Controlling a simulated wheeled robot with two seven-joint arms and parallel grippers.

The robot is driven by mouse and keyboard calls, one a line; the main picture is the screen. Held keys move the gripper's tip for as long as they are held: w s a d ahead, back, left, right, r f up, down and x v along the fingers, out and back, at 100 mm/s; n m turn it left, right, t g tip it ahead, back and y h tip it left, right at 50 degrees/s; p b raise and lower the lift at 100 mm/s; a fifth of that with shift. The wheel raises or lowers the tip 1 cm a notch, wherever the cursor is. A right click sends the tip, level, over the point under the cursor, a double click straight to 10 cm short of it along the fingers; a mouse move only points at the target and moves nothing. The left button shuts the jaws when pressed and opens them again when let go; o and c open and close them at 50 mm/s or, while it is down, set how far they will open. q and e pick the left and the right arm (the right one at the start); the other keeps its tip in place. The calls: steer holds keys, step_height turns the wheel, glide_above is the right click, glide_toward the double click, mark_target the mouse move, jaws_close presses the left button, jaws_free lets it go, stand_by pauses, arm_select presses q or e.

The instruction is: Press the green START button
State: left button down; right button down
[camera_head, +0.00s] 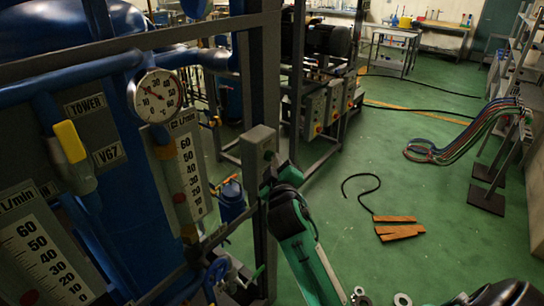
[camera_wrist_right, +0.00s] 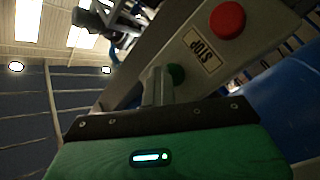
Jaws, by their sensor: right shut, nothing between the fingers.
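The green button (camera_wrist_right: 176,74) shows in the right wrist view on a grey control box (camera_wrist_right: 190,45), partly hidden by my right gripper's fingers. A red button (camera_wrist_right: 227,19) with a STOP label (camera_wrist_right: 201,50) sits on the same box. My right gripper (camera_wrist_right: 158,76) is shut and empty, its fingertips right at the green button. Whether they touch it or press it in, I cannot tell. My left gripper is not in view.
A dial gauge (camera_head: 158,95), flow meters (camera_head: 187,170) and blue pipes crowd the left. The dark frame post (camera_head: 258,70) stands beside the box. Orange boards (camera_head: 398,228) and a black cable lie on the green floor, which is largely clear at centre right.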

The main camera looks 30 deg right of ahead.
steer(key=shift+a+r, duration=0.1)
stand_by(0.3)
steer(key=shift+s+d+f+p, duration=0.1)
steer(key=shift+s+d+p, duration=0.25)
steer(key=shift+s, duration=0.55)
steer(key=shift+s+d+f+p, duration=0.1)
steer(key=shift+s+d+p, duration=0.25)
steer(key=shift+s, duration=0.5)
steer(key=shift+s+d+p, duration=0.3)
steer(key=shift+s+d, duration=0.1)
steer(key=shift+s, duration=0.5)
